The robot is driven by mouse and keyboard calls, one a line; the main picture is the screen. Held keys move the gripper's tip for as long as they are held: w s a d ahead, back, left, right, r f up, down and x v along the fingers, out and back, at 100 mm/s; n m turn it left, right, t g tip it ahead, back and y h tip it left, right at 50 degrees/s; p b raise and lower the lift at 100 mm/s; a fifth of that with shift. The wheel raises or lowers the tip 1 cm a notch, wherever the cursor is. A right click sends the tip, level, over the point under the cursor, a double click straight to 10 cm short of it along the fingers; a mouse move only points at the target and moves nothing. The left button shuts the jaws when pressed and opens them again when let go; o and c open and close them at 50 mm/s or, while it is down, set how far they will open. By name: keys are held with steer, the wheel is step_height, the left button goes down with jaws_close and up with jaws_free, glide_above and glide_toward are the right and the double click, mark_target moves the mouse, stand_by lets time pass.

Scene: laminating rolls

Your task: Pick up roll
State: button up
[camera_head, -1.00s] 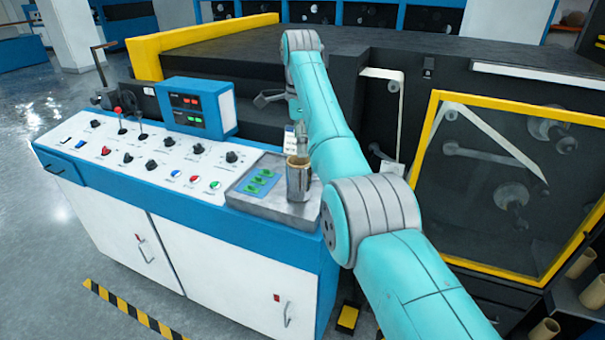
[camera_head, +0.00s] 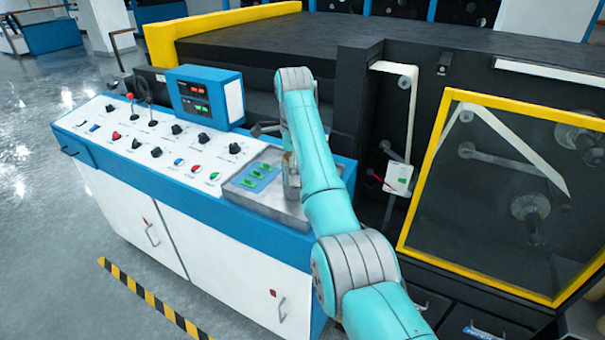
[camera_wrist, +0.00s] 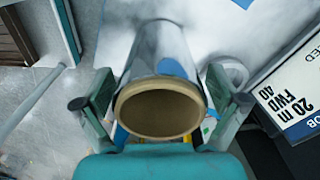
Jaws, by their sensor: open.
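The roll (camera_wrist: 160,112) is a silver cylinder with a tan cardboard core. In the wrist view its round open end faces the camera between my two fingers. My gripper (camera_wrist: 160,101) is open, with one finger on each side of the roll and visible gaps between. In the head view the roll (camera_head: 291,178) stands upright on the metal tray at the console's right end, partly hidden by my teal arm. My arm also hides most of my gripper there.
The tray (camera_head: 233,196) also holds a blue panel with green buttons (camera_head: 258,179). A blue display box (camera_head: 205,97) stands behind the console's knobs (camera_head: 176,129). A yellow-framed window (camera_head: 446,98) is at the right. A printed label (camera_wrist: 292,100) shows at right in the wrist view.

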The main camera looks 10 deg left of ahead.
steer(key=shift+c, duration=0.2)
steer(key=c, duration=1.2)
steer(key=shift+c, duration=0.3)
